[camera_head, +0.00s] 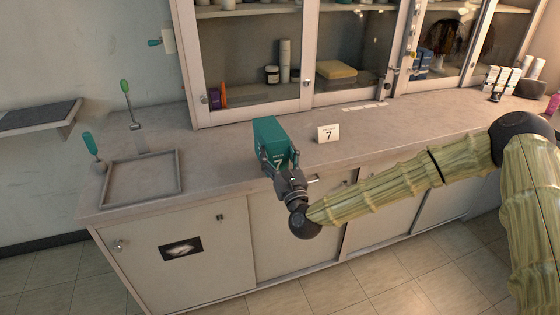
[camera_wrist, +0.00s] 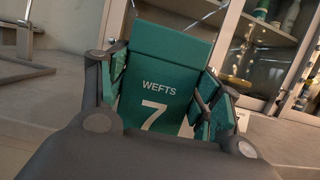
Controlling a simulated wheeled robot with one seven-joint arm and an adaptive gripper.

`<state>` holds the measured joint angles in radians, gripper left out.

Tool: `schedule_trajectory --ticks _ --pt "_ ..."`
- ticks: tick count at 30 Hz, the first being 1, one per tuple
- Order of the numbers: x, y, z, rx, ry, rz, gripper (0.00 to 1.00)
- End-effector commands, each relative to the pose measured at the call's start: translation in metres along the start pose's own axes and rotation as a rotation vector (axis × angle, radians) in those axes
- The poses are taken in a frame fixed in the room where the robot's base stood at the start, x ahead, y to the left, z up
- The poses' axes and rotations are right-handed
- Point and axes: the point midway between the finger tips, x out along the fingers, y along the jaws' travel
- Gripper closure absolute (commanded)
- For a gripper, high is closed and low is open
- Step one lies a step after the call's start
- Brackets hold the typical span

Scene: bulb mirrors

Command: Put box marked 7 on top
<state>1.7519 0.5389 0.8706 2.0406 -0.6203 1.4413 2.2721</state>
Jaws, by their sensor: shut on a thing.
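A teal box (camera_head: 270,134) marked 7 is held in my gripper (camera_head: 280,166), near the counter's front edge, left of the small 7 card. In the wrist view the box (camera_wrist: 160,88) reads "WEFTS" above a white 7, and the fingers of my gripper (camera_wrist: 158,100) press its left and right sides. I cannot tell whether its base touches the counter. The white card (camera_head: 328,134) marked 7 stands on the counter (camera_head: 225,140) to the right of the box.
A glass-door cabinet (camera_head: 300,50) stands at the back of the counter. Several small boxes (camera_head: 508,78) stand at far right. The counter between the card and those boxes is mostly clear.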

Motion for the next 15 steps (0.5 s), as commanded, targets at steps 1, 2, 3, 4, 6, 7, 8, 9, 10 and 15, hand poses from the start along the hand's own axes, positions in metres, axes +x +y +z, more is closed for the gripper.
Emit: schedule_trajectory --ticks 1,2,3,4,6,7,8,9,10,15 --pt "0.003 0.0 -0.002 0.0 -0.002 0.0 0.57" --pt "0.005 0.0 -0.003 0.0 -0.002 0.0 0.57" --pt "0.007 0.0 -0.004 0.0 -0.002 -0.001 0.57" --pt "0.009 0.0 -0.005 0.0 -0.002 -0.001 0.57" --pt "0.014 0.0 -0.006 -0.001 -0.002 -0.001 0.57" --pt "0.016 0.0 -0.007 -0.001 -0.002 0.0 0.57" --pt "0.018 0.0 -0.008 -0.001 -0.001 0.0 0.57" --pt "0.02 0.0 -0.009 -0.001 -0.002 0.0 0.57" --pt "0.022 0.0 -0.009 0.0 -0.002 0.0 0.57" --pt "0.033 0.001 -0.014 0.0 -0.002 0.001 0.57"
